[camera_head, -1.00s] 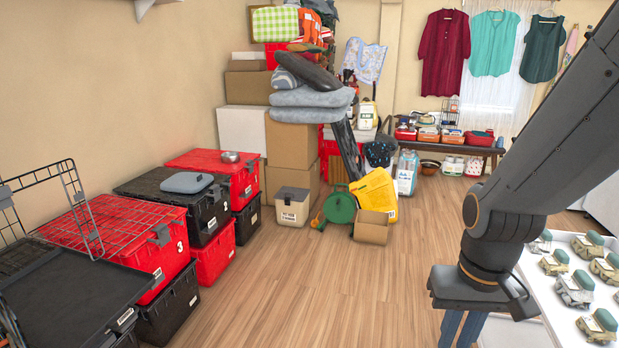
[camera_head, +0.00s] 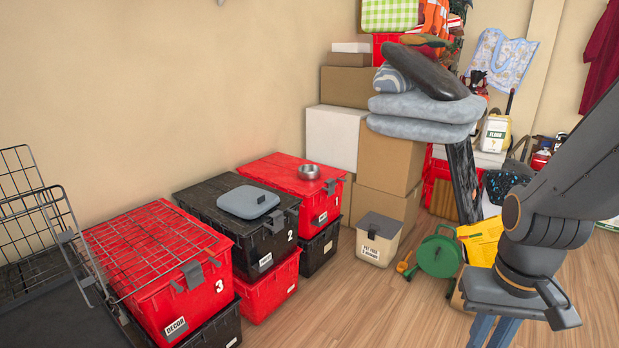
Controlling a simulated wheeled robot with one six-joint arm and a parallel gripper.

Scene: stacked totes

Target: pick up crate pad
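Two things could be the crate pad, and I cannot tell which. One is a flat grey-blue padded piece (camera_head: 248,202) with rounded corners, lying on the black tote marked 2 (camera_head: 277,243). The other is the pair of thick grey cushions (camera_head: 420,108) stacked on cardboard boxes at the back. My gripper (camera_head: 495,332) hangs pointing down at the lower right, well apart from both. Its blue-grey fingers are cut off by the bottom edge, so their opening is unclear. I see nothing held.
A wire crate (camera_head: 40,205) stands open at the left beside red tote 3 (camera_head: 160,250). A metal bowl (camera_head: 309,171) sits on the rear red tote. A pet-food bin (camera_head: 379,238) and green reel (camera_head: 438,257) stand on the floor. Bare wood floor (camera_head: 370,310) lies in front.

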